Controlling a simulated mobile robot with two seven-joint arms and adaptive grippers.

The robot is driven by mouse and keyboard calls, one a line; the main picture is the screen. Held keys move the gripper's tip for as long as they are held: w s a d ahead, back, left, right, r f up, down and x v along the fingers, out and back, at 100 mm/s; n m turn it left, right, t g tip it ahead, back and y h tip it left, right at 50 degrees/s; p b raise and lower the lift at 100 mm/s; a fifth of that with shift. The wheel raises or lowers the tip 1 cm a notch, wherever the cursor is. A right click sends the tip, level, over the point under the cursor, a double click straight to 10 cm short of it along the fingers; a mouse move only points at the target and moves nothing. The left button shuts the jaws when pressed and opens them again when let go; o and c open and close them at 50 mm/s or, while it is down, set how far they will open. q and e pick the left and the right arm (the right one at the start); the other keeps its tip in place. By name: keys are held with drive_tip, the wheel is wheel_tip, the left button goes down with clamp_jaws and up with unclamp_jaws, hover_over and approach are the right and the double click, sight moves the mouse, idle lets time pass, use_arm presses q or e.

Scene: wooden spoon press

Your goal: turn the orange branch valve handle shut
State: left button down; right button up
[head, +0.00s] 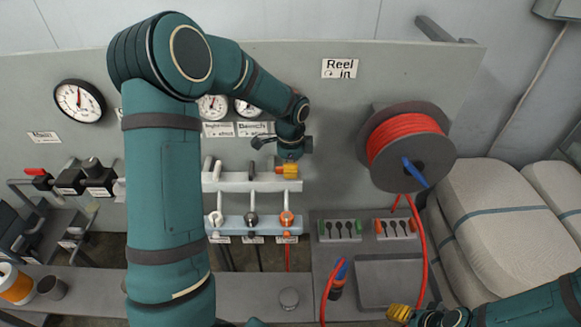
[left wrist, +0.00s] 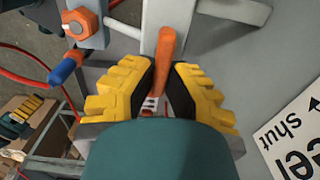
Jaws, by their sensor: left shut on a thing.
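The orange valve handle (left wrist: 168,48) is a straight bar in the left wrist view, running between the two yellow fingers. My left gripper (left wrist: 160,92) is shut on it, with a dark pad on each side. In the head view, my left gripper (head: 287,170) is at the right end of the upper pale rail, and its fingers hide most of the handle. The orange fitting (head: 287,219) of this branch sits below on the lower rail. My right gripper (head: 400,313) shows yellow fingertips at the bottom right, away from the valve; its opening is unclear.
A white-handled valve (head: 217,170) and a dark-handled one (head: 252,170) stand left of the orange branch. A reel with red hose (head: 408,140) hangs to the right. A partly visible sign (left wrist: 290,140) reads "shut" with an arrow. A blue-tipped nozzle (head: 341,268) stands below.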

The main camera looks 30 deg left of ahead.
use_arm(q)
drive_tip(key=shift+s+f, duration=0.1)
drive_tip(key=c, duration=1)
unclamp_jaws()
drive_tip(key=shift+r, duration=0.6)
wheel_tip(320, 180, up, 11)
drive_tip(key=shift+f, duration=0.1)
